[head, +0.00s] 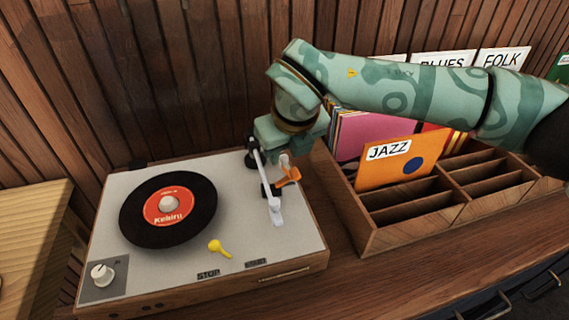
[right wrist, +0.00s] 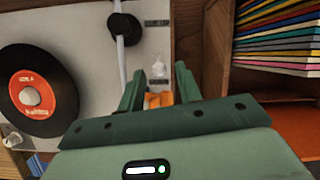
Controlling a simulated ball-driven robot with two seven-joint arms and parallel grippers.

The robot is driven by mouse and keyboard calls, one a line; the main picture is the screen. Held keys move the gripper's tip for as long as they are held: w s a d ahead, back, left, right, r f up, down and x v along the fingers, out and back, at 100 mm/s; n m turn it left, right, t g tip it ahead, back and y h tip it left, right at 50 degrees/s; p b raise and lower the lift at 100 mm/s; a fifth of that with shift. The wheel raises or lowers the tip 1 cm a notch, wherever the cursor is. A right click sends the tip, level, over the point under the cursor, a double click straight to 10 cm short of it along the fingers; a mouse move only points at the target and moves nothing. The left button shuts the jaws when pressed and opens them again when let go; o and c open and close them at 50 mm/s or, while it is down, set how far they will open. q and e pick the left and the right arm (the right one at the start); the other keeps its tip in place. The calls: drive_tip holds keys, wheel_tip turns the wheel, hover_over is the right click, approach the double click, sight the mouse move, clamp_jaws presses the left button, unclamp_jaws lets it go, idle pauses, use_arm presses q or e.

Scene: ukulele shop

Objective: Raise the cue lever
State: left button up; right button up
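The record player (head: 140,275) stands on the wooden counter with a black record (head: 140,215) with a red label on it. An orange lever (head: 288,176), which looks like the cue lever, sits at the deck's right side beside the white tonearm (head: 258,160). My right gripper (head: 284,158) is over that corner of the deck. In the right wrist view its green fingers (right wrist: 159,78) are spread, with the orange lever (right wrist: 160,99) between them. Whether either finger touches it I cannot tell. My left gripper is out of view.
A yellow lever (head: 218,248) sits at the deck's front and a white knob (head: 102,274) at its front left corner. A wooden record bin (head: 400,235) with colored sleeves and a JAZZ card (head: 388,150) stands close on the right. A slatted wall (head: 150,80) is behind.

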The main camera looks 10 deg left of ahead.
sight(285, 157)
drive_tip(key=b+x, duration=0.1)
drive_tip(key=x, duration=0.2)
drive_tip(key=shift+f, duration=0.25)
drive_tip(key=shift+w+a+f, duration=0.15)
drive_tip(key=shift+w+f, duration=0.15)
drive_tip(key=shift+f, duration=0.2)
